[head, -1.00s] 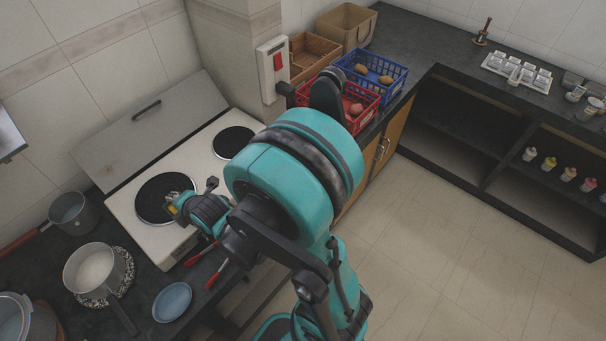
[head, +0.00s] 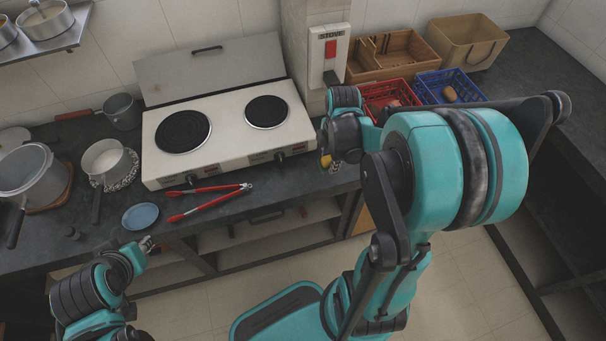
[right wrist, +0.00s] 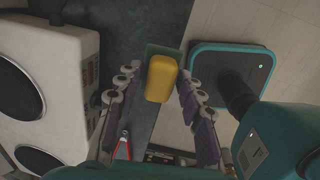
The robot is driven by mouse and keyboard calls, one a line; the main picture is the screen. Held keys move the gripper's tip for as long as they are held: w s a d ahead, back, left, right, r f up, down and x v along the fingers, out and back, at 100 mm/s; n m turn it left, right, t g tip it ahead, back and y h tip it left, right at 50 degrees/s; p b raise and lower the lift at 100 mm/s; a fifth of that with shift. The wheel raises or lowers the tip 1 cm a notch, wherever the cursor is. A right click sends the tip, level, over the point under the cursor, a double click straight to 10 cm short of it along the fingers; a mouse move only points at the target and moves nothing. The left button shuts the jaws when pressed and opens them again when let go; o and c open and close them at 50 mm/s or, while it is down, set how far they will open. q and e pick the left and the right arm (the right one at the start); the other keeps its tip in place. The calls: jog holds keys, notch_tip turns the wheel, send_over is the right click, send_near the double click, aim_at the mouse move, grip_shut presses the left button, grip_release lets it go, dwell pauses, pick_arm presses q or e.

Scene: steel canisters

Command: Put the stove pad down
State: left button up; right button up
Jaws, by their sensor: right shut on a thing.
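The stove pad is a yellow block with a green layer (right wrist: 160,78), held between the fingers of my right gripper (right wrist: 155,90) in the right wrist view. In the head view only a small yellow part of the pad (head: 326,161) shows; the gripper hides the rest. My right gripper is shut on it, just right of the stove's front right corner, above the counter's front edge. My left gripper (head: 147,243) is low on the left, by the counter's front edge near the blue dish; its fingers are too small to judge.
The white two-plate stove (head: 228,129) stands on the dark counter. Red tongs (head: 208,202) and a blue dish (head: 140,216) lie before it. Pots, including a white saucepan (head: 108,160), stand left. Red (head: 390,88) and blue (head: 450,82) crates stand right, behind my right arm.

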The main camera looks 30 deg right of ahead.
jog(key=shift+s+d+r+g, duration=0.2)
jog(key=shift+s, duration=0.25)
jog(key=shift+s+d+r+g, duration=0.15)
jog(key=shift+s+r+g, duration=0.05)
jog(key=shift+s, duration=0.25)
pick_arm(q)
jog(key=shift+w+a, duration=0.15)
jog(key=shift+a, duration=0.05)
pick_arm(e)
jog(key=shift+s+r, duration=0.15)
jog(key=shift+s, duration=0.2)
jog(key=shift+d, duration=0.1)
